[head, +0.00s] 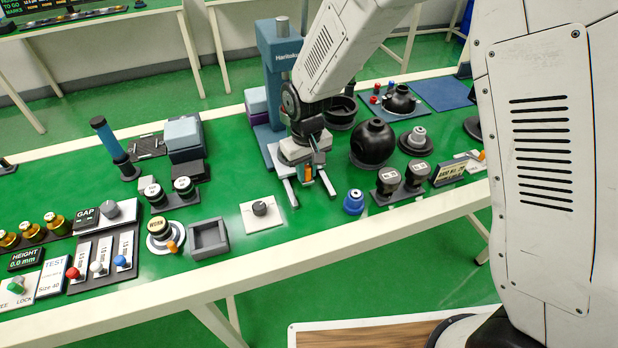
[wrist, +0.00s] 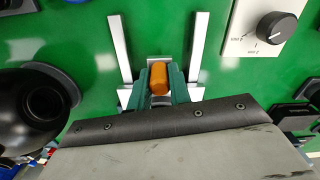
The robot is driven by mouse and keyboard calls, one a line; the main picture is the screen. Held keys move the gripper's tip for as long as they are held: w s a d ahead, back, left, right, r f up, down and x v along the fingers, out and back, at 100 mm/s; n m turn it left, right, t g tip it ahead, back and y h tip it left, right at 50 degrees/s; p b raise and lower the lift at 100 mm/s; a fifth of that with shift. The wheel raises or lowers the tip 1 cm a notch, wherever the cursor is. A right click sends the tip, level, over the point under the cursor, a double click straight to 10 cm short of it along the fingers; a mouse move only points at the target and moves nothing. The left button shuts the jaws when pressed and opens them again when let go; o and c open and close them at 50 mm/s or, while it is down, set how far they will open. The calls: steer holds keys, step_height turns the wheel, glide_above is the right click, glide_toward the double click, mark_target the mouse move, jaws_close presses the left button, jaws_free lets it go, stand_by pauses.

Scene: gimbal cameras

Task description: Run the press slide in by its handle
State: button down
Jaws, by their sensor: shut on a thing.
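The press (head: 279,65) is a blue column with a label, standing at the back of the green bench. Two pale parallel rails (head: 290,193) run from its foot toward the front edge; they also show in the wrist view (wrist: 199,48). The slide's orange handle (wrist: 158,77) sits between the rails, with a small pale block just beyond it. My gripper (wrist: 160,86) has its teal fingers on either side of the handle and is shut on it. In the head view my gripper (head: 311,168) is low at the press's foot, and my arm and wrist hide much of the slide.
A dial on a white plate (head: 262,214) lies close left of the rails. A black sphere (head: 372,144) is right of my gripper. The bench between the rails is clear.

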steer(key=shift+w+a, duration=0.25)
steer(key=shift+w, duration=0.7)
steer(key=shift+w+a, duration=0.2)
steer(key=shift+w, duration=0.8)
steer(key=shift+w+a, duration=0.25)
steer(key=shift+w, duration=0.7)
steer(key=shift+r, duration=0.1)
steer(key=c, duration=1.3)
jaws_free()
steer(key=shift+w+d, duration=0.1)
steer(key=shift+w, duration=0.05)
steer(key=shift+c, duration=0.2)
steer(key=shift+s+a, duration=0.2)
step_height(320, 180, up, 8)
steer(key=shift+f, duration=0.15)
steer(key=s+d+r+m, duration=0.1)
steer(key=s+d+r, duration=0.5)
steer(key=s, duration=0.5)
steer(key=s+d+r+m+t, duration=0.1)
steer(key=s+d+r, duration=0.4)
steer(key=s+d, duration=0.6)
steer(key=s+d+r+m, duration=0.3)
steer(key=s+d+r, duration=0.3)
steer(key=s, duration=0.5)
steer(key=d, duration=0.2)
steer(key=shift+d+r, duration=0.3)
